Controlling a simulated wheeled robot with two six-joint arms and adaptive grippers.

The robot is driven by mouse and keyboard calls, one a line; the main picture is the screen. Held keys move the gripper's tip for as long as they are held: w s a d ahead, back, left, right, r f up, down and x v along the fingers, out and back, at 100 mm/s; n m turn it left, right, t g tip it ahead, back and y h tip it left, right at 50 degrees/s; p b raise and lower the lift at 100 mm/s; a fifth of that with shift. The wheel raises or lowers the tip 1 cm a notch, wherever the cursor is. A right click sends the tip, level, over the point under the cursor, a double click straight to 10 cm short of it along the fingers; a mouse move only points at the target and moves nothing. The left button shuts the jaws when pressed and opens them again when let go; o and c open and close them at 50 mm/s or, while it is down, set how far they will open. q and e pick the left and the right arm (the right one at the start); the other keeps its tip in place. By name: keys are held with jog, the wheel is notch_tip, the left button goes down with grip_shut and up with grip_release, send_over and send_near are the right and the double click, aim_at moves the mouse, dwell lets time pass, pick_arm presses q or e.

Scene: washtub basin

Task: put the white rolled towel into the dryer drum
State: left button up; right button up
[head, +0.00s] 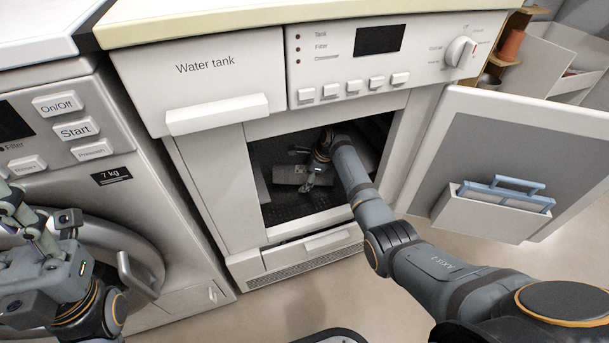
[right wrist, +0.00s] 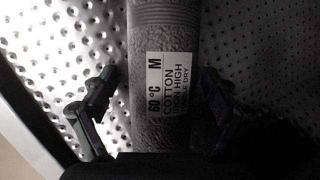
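The rolled towel (head: 287,175) lies inside the dark dryer drum (head: 310,205) and looks grey in the shade. In the right wrist view the towel (right wrist: 165,45) rests on perforated metal, its care label facing the camera. My right gripper (head: 308,184) reaches through the dryer opening to the towel. Its fingers (right wrist: 155,100) stand open on either side of the towel, with a visible gap on the left side. My left gripper (head: 25,220) is at the left edge, in front of the neighbouring washer; its fingertips are unclear.
The dryer door (head: 500,150) stands open to the right, with a blue-handled item (head: 505,193) in its pocket. A washer (head: 90,150) stands to the left. Shelves and bins (head: 550,60) are at the back right. The drum opening's rim surrounds my right arm.

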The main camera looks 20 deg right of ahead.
dwell(0.3)
jog(key=p+v, duration=0.5)
jog(key=v, duration=0.2)
jog(key=shift+r, duration=0.15)
jog(key=shift+s+d+r, duration=0.1)
jog(key=shift+s+r, duration=0.05)
jog(key=shift+r, duration=0.05)
